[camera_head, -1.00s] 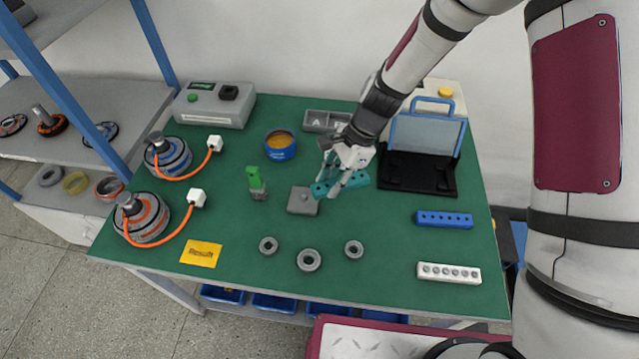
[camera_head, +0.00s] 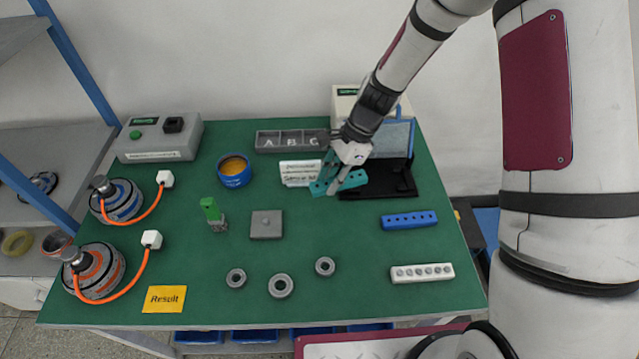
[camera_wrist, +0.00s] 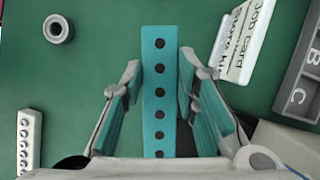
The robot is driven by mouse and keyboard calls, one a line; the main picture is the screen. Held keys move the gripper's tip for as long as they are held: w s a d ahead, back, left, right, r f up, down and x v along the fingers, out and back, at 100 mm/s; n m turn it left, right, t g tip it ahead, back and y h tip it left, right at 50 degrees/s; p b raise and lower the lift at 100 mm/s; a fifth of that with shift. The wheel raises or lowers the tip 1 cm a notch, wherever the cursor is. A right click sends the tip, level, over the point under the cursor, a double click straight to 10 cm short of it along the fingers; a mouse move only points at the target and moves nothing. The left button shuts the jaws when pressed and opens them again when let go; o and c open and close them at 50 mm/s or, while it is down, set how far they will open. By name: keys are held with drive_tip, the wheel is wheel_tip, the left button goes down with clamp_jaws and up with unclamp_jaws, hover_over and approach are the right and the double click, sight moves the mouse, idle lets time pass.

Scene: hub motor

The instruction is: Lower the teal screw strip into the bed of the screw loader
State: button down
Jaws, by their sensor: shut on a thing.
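The teal screw strip (camera_head: 354,180) is held in my gripper (camera_head: 335,183), above the green table at the left front of the screw loader. In the wrist view the strip (camera_wrist: 160,85) runs lengthwise between the two fingers of my gripper (camera_wrist: 160,62), its row of dark holes facing the camera. The screw loader has a black bed (camera_head: 395,193) and a raised blue-framed clear lid (camera_head: 398,138). My arm and gripper hide part of the loader. The exact gap between strip and bed cannot be told.
A job card (camera_head: 300,172) stands just left of my gripper, with a lettered bin (camera_head: 282,141) behind it. A blue strip (camera_head: 409,220) and a white strip (camera_head: 422,273) lie at right. A grey plate (camera_head: 266,224) lies at left; table between is clear.

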drive_tip(key=w+d+m+b, duration=0.1)
drive_tip(key=w+d, duration=0.1)
drive_tip(key=d, duration=0.2)
drive_tip(key=w+d+m+b, duration=0.1)
drive_tip(key=w+d, duration=0.2)
drive_tip(key=w+d+m+t+b, duration=0.1)
drive_tip(key=w+d, duration=0.1)
drive_tip(key=d, duration=0.2)
drive_tip(key=shift+w+d, duration=0.2)
drive_tip(key=shift+d, duration=0.15)
drive_tip(key=shift+f+b, duration=0.45)
drive_tip(key=shift+f, duration=1.1)
drive_tip(key=shift+a+f+b, duration=0.1)
drive_tip(key=shift+f+b, duration=0.25)
drive_tip(key=shift+f, duration=0.55)
drive_tip(key=shift+f, duration=0.15)
drive_tip(key=shift+w+f+b, duration=0.1)
drive_tip(key=shift+f+b, duration=0.3)
drive_tip(key=shift+f, duration=0.25)
